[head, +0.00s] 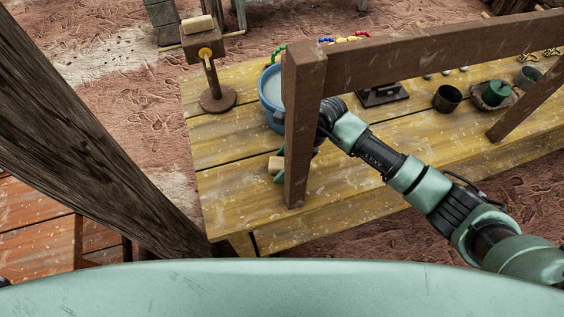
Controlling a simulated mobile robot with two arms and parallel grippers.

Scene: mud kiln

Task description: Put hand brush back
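My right arm reaches in from the right over the yellow wooden table (232,167). My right gripper (280,177) is mostly hidden behind an upright brown post. Only a bit of green finger shows to the left of the post. A small pale wooden block-like piece (274,164), which may be the hand brush, shows right at this finger. I cannot tell whether the fingers are closed on it. Another pale block (199,24) rests on top of a brown wooden stand (217,98) at the table's far left. My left gripper is not in view.
A brown wooden frame (430,47) stands over the table, its post (303,130) close to my gripper. A blue bucket (270,112) stands just behind. Dark pots (447,98), a green cup (496,91) and a dark stand (382,95) are further right. The table's front left is clear.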

